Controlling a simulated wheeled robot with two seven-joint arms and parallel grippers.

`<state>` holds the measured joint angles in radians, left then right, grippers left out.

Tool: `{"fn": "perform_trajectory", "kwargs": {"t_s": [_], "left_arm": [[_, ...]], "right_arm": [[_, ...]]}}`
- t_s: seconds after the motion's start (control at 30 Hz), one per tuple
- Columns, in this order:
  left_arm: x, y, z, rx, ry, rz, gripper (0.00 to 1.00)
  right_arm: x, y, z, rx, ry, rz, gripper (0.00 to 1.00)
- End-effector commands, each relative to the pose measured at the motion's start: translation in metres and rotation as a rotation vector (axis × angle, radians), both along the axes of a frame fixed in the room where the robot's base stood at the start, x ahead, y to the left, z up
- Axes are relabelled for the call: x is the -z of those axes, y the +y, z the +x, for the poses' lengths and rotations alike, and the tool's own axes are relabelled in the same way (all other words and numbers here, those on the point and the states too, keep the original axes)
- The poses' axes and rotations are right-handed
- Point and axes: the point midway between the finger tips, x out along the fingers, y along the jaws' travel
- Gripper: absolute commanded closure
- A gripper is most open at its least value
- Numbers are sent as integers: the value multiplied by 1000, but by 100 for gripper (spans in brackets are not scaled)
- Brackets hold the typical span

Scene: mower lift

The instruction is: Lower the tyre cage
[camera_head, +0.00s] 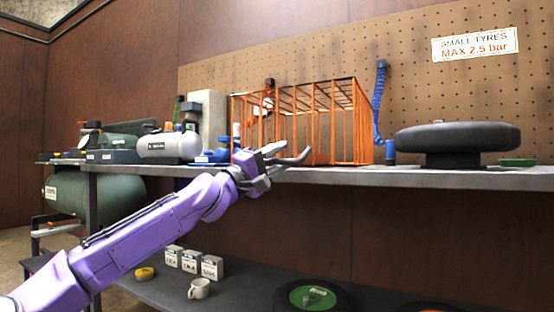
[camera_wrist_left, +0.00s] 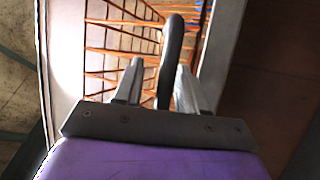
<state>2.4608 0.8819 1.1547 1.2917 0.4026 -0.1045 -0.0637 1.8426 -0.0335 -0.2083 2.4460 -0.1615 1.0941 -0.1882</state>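My left gripper (camera_head: 278,155) is at the front of the cage, just above the bench edge. In the left wrist view its two fingers (camera_wrist_left: 158,88) stand apart. A dark curved bar (camera_wrist_left: 172,50) runs between them, closer to the right finger; I cannot tell whether they touch it. What the bar belongs to is unclear. My right gripper is not in view.
A dark tyre (camera_head: 457,136) lies flat on the bench at right. A grey tank (camera_head: 168,146) and bottles crowd the left. A mug (camera_head: 199,288) and small boxes (camera_head: 212,267) sit on the lower shelf.

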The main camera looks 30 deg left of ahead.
Motion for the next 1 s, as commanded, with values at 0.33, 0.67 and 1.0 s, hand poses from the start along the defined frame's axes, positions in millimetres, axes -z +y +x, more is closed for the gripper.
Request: {"fn": "perform_trajectory", "kwargs": {"t_s": [0.33, 0.67, 1.0], "left_arm": [[17, 26, -42, -3, 0, -4, 59], [40, 47, -85, -4, -2, -1, 59], [44, 47, -87, -3, 1, 0, 59]], "right_arm": [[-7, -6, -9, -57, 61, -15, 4], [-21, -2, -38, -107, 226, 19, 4], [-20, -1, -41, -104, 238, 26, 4]]}}
